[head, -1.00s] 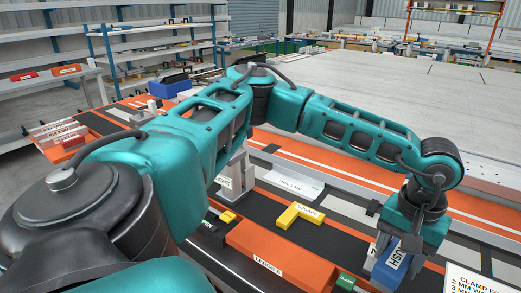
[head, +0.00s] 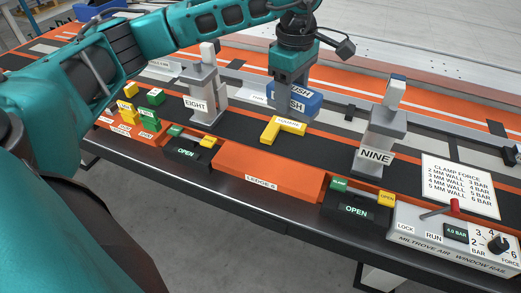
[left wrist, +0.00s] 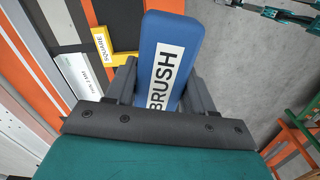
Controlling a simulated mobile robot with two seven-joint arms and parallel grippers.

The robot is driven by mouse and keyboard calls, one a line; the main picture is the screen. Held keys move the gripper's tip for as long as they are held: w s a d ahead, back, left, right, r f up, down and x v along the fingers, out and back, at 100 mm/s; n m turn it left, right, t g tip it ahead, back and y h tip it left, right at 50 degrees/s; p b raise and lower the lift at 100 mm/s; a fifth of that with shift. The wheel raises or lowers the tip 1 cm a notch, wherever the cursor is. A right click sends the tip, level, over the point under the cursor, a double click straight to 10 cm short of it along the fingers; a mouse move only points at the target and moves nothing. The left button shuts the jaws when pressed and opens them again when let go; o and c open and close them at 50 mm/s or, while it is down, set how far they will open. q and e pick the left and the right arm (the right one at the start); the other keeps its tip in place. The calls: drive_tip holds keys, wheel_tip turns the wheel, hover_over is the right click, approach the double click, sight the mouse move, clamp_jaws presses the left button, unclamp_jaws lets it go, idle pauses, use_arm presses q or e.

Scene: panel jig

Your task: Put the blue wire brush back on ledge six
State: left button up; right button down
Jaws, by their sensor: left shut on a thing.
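The blue wire brush (head: 315,101), a blue block labelled BRUSH, is held in my left gripper (head: 292,108). The gripper is shut on it, over the rear of the dark strip behind the yellow square; I cannot tell how high above the bench. In the left wrist view the brush (left wrist: 168,60) sits between the two fingers with its label showing. Ledge six (head: 262,172), an orange block labelled LEDGE 6, stands at the bench's front edge, nearer than the brush, with a bare top. My right gripper is not in view.
A yellow square (head: 283,129) lies between the brush and the ledge. Clamp post eight (head: 202,95) stands left and post nine (head: 383,135) right. OPEN boxes flank the ledge. A control panel (head: 450,238) and clamp-force sheet (head: 460,185) are at the right.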

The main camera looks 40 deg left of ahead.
sight(272, 84)
use_arm(q)
drive_tip(key=a+n, duration=0.2)
drive_tip(key=n, duration=0.1)
drive_tip(key=a+n, duration=0.2)
drive_tip(key=shift+w+n, duration=0.1)
drive_tip(key=shift+n, duration=0.3)
drive_tip(key=shift+a+n, duration=0.45)
drive_tip(key=shift+n, duration=0.25)
wheel_tip(272, 84, down, 20)
drive_tip(key=shift+a+r, duration=0.1)
drive_tip(key=shift+f+b, duration=0.2)
drive_tip(key=shift+b, duration=0.15)
drive_tip(key=o, duration=1)
drive_tip(key=shift+r, duration=0.15)
